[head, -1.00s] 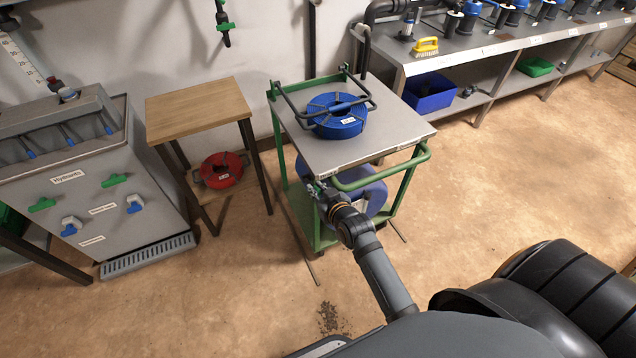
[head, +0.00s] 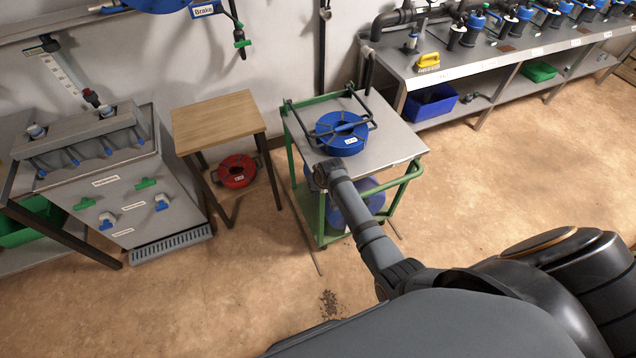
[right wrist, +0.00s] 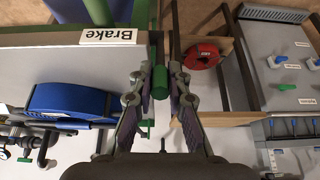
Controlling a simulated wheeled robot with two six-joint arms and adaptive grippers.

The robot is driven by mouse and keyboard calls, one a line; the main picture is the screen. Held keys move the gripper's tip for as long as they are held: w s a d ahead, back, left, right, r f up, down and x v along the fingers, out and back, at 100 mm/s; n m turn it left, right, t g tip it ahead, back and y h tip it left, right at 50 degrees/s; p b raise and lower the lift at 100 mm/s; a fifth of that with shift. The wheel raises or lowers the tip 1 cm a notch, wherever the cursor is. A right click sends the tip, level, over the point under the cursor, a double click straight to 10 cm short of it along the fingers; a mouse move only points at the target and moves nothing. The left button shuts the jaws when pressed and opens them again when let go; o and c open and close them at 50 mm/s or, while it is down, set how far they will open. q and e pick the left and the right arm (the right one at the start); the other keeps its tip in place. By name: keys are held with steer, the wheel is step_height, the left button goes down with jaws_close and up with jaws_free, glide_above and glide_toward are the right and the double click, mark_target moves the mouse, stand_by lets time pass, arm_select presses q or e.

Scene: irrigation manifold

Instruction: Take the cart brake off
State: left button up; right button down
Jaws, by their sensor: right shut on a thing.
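The cart (head: 390,150) has a green frame and a grey top, with a blue coil on it, and stands left of the long bench. A white label (right wrist: 108,36) reading "Brake" is on the cart's edge in the right wrist view. Next to it is a green brake handle (right wrist: 160,83), and my right gripper (right wrist: 159,90) is shut on it, one finger on each side. In the head view my right gripper (head: 318,176) is at the cart's left front edge, mostly hidden by my own wrist, and the handle is hidden there. My left gripper is out of view.
A wooden table (head: 218,118) stands left of the cart, with a red coil (head: 237,171) under it. A grey cabinet (head: 125,190) stands further left. A blue drum (head: 355,205) sits on the cart's lower shelf. The floor right of the cart is clear.

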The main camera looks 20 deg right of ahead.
steer(key=shift+w+r, duration=0.15)
steer(key=shift+w, duration=0.3)
steer(key=c, duration=1.3)
jaws_free()
steer(key=shift+s, duration=0.1)
steer(key=v, duration=1.2)
steer(key=shift+r, duration=0.1)
